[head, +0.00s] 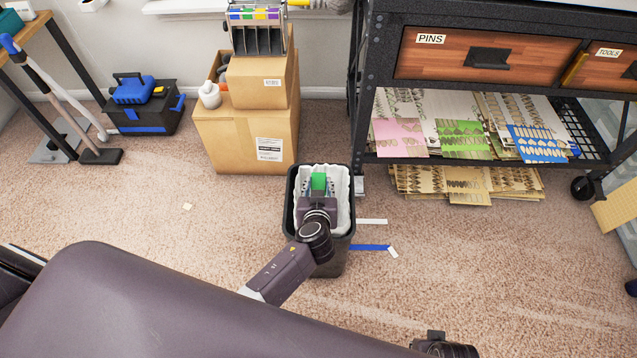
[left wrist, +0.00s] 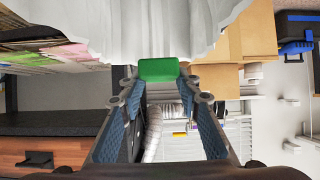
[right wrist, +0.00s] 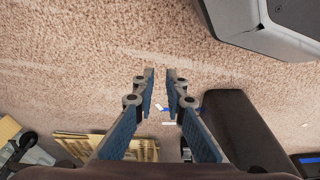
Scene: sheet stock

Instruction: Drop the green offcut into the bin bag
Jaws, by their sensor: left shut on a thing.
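The green offcut (head: 319,181) is a small bright green block. My left gripper (head: 319,188) is shut on it, over the mouth of the bin. The white bin bag (head: 342,212) lines the dark bin (head: 335,258) and surrounds the gripper from above. In the left wrist view the offcut (left wrist: 158,69) sits between the fingertips, with the white bag (left wrist: 150,30) right beyond it. Whether the offcut touches the bag is unclear. My right gripper (right wrist: 160,76) is empty, with a narrow gap between its fingers, above the carpet.
Cardboard boxes (head: 245,128) stand behind the bin. A black rack with a PINS drawer (head: 485,60) and shelves of patterned sheets is at the right. A blue strip (head: 370,247) and white scraps lie beside the bin. A blue-black toolbox (head: 146,105) stands at the back left.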

